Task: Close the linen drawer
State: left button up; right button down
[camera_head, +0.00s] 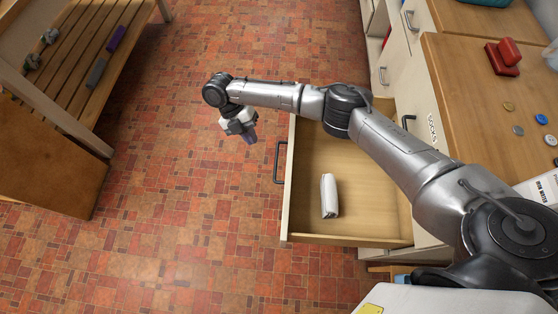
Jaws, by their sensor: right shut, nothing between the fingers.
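A drawer (288,212) stands pulled out from the cabinet on the right, with a pale wooden inside and a dark handle (279,162) on its front panel. No label shows on it, so I cannot read whether it is the linen drawer. A white, folded-looking item (329,195) lies in it. My right arm reaches across above the drawer's far part and hides some of it. My right gripper (250,137) is shut and empty, past the drawer front and up-left of the handle, apart from it. My left gripper is out of view.
The cabinet has a "SOCKS" label (433,130) and other handles (411,21). Its wooden top (463,84) bears a red object (503,57) and several button-like discs. A slatted wooden bench (72,75) stands at the left. The tiled floor (185,220) between is clear.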

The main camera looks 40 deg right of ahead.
jog(key=s+d+f+b, duration=0.3)
jog(key=s+f+b, duration=0.2)
jog(key=s+f, duration=0.3)
jog(key=shift+s+n, duration=0.3)
jog(key=shift+s, duration=0.3)
jog(key=shift+d, duration=0.15)
